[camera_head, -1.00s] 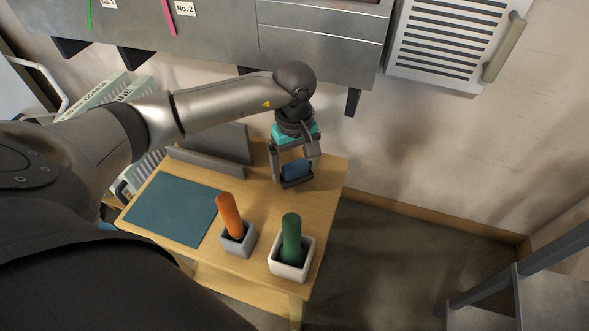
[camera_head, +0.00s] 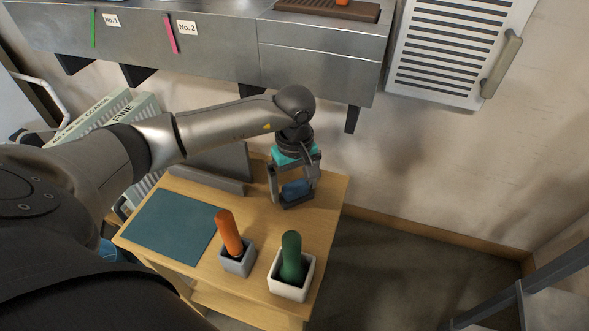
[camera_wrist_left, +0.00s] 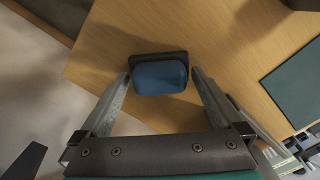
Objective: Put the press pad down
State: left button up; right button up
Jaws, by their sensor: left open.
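The press pad, a rounded blue block on a dark base, sits on the wooden table (camera_head: 256,222) near its far right corner. It shows between my left fingers in the head view (camera_head: 297,190) and in the left wrist view (camera_wrist_left: 160,77). My left gripper (camera_head: 293,187) is open around it, pointing down. In the left wrist view, the fingertips (camera_wrist_left: 160,74) stand on either side of the pad, with a small gap visible at each side. My right gripper is not in view.
An orange handle (camera_head: 229,232) stands in a grey cup and a green one (camera_head: 291,257) in a white cup. A teal mat (camera_head: 170,227) lies at the left. A grey upright plate (camera_head: 225,165) stands behind. A metal bench (camera_head: 200,45) overhangs at the back.

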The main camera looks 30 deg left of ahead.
aim_at(294, 183)
pick_arm(q)
notch_tip(294, 183, up, 10)
jog(key=p, duration=0.3)
jog(key=shift+r+p, duration=0.15)
jog(key=shift+p, duration=0.2)
jog(key=shift+r+p, duration=0.3)
jog(key=shift+r, duration=0.65)
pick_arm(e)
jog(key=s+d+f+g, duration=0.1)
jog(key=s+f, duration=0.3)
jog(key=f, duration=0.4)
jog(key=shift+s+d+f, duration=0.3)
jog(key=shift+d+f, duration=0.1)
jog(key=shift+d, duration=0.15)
